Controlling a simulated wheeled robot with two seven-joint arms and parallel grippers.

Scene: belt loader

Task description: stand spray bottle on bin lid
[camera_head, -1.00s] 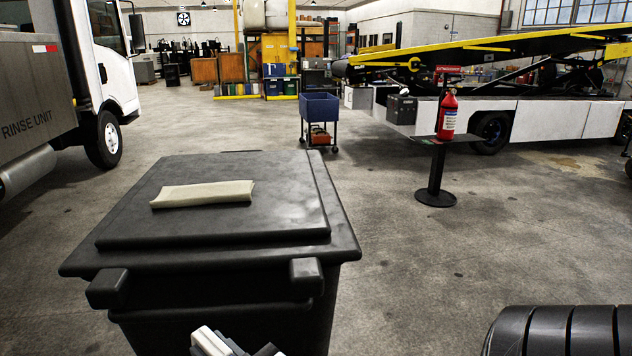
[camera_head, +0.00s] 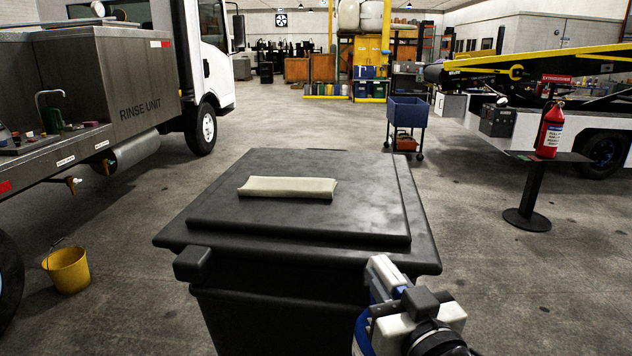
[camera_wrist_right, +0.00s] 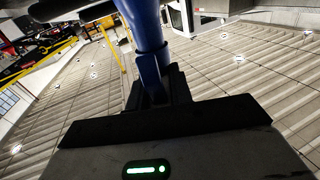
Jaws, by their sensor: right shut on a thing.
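The dark grey bin lid (camera_head: 365,205) is shut and flat, in the middle of the head view, on the bin (camera_head: 265,315). My right gripper (camera_head: 384,280) is in front of the lid's near right edge. In the right wrist view my right gripper (camera_wrist_right: 158,88) is shut on a blue, rounded thing (camera_wrist_right: 147,40). Some blue also shows beside the gripper in the head view (camera_head: 361,334). It may be the spray bottle; its nozzle and label are not visible, and my gripper hides much of it. My left gripper is not in view.
A folded cream cloth (camera_head: 288,187) lies on the lid, left of its middle; the lid's right part is bare. A yellow bucket (camera_head: 68,270) stands on the floor at left. A red extinguisher (camera_head: 550,130) is on a stand at right. Open floor surrounds the bin.

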